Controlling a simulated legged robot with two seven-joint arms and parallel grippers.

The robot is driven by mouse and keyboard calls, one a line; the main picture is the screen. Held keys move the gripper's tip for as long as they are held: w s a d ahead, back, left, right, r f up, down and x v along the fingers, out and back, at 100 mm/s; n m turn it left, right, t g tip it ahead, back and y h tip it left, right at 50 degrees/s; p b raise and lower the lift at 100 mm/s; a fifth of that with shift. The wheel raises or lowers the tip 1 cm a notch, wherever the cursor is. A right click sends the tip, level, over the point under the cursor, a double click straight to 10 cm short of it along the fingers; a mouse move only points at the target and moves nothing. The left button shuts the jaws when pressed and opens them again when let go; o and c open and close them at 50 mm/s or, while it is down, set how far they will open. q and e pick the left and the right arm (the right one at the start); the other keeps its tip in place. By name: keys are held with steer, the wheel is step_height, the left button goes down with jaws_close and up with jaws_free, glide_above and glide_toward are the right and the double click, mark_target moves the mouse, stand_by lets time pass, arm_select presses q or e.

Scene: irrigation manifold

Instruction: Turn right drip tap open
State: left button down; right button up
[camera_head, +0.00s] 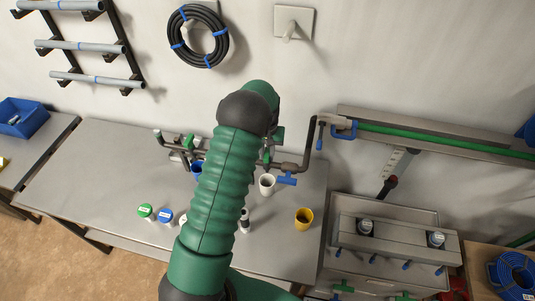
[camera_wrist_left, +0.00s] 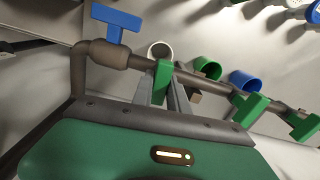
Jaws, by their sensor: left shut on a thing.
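The brown manifold pipe (camera_head: 294,167) runs along the back of the grey bench. The right drip tap (camera_wrist_left: 162,82) has a green handle, the one nearest the blue lever valve (camera_wrist_left: 117,20). My left gripper (camera_wrist_left: 161,90) is shut on this green handle, with a finger on each side of it. The handle stands across the pipe in the wrist view. In the head view my left gripper (camera_head: 275,136) is mostly hidden behind my green arm. Two more green taps (camera_wrist_left: 250,108) (camera_wrist_left: 304,128) sit farther along the pipe. My right gripper is not in view.
A white cup (camera_head: 267,184), a blue cup (camera_head: 197,167) and a yellow cup (camera_head: 304,217) stand on the bench (camera_head: 95,165). Capped bottles (camera_head: 145,210) stand at the front. The bench's left part is clear. A grey crate unit (camera_head: 390,240) stands right.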

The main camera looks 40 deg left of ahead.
arm_select(q)
steer(key=shift+n, duration=0.7)
steer(key=n, duration=0.2)
steer(key=shift+n, duration=0.3)
steer(key=n, duration=0.4)
steer(key=shift+a+n, duration=0.1)
steer(key=shift+n, duration=0.2)
steer(key=n, duration=0.4)
steer(key=shift+s+n, duration=0.15)
steer(key=shift+n, duration=0.15)
steer(key=shift+s+n+p, duration=0.1)
steer(key=shift+n+p, duration=0.3)
steer(key=shift+n, duration=1.8)
steer(key=c, duration=1.6)
jaws_free()
steer(key=o, duration=0.3)
steer(key=shift+f, duration=0.1)
